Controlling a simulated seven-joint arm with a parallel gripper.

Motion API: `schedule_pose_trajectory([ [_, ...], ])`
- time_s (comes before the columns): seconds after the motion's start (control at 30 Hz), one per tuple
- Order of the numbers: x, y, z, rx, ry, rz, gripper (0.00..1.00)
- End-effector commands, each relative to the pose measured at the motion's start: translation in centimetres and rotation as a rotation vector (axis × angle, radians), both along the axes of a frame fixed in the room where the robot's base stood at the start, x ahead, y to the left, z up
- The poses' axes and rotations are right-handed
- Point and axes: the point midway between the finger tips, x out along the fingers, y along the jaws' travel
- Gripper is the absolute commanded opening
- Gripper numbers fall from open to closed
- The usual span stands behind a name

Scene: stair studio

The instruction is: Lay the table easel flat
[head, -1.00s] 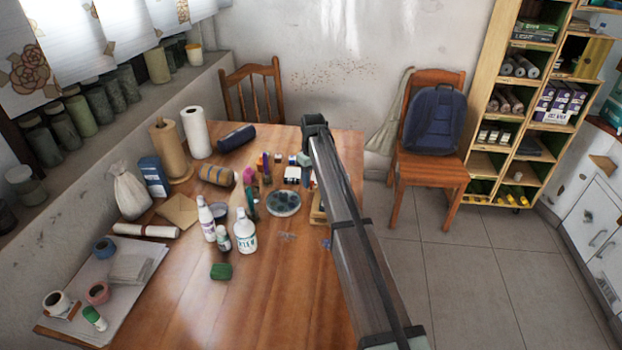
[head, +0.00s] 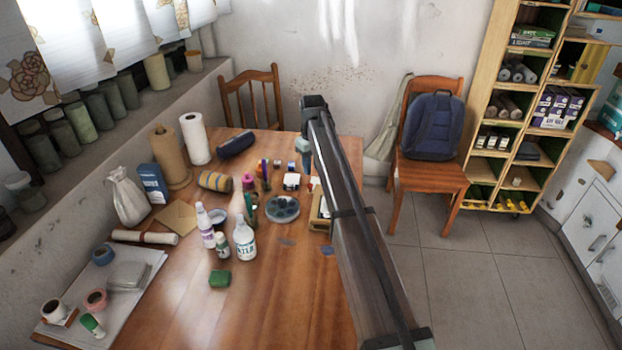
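A light wooden piece, seemingly the table easel (head: 317,214), stands on the brown table just left of my arm. Most of it is hidden behind the arm, so I cannot tell its full shape or how far it is folded. My arm crosses the right part of the table from the front. My gripper (head: 304,160) shows only in part, as a small grey-blue end hanging below the arm's far end. It is beyond the wooden piece in the picture. Its fingers are too small and hidden to tell whether they are open, and I cannot see contact with anything.
The table's front middle is clear. A chair with a blue backpack (head: 433,125) and shelves (head: 510,110) stand beyond, right.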

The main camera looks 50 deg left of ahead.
Motion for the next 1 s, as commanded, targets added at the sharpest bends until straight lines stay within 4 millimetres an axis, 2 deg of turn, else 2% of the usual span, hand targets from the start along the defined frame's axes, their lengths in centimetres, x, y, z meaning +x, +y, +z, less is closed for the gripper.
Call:
schedule_pose_trajectory([
  [0.03,-0.1,0.1,1.1,0.002,0.000,0.001,0.33],
  [0.2,-0.3,0.1,3.7,0.000,0.003,0.002,0.33],
  [0.4,-0.4,0.1,5.5,-0.002,0.006,0.003,0.33],
  [1.0,-0.5,0.0,6.0,-0.003,0.007,0.003,0.33],
])
